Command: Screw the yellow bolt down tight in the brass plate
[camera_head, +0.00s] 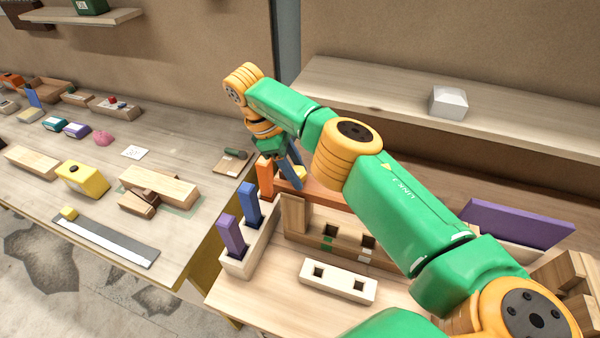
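My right arm reaches from the lower right across to the centre, and its gripper (290,170) points down at the back of the near bench. Only a blue-grey finger shows clearly; whether it is open or shut is hidden by the arm. No brass plate can be made out; the arm covers much of that area. My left gripper is not in view.
A pale rack (237,268) holds upright purple, blue and orange blocks close to the gripper. A wooden frame (295,215) and a white block with square holes (338,281) stand nearby. A purple panel (520,224) is at right. The left table (50,140) holds many loose parts.

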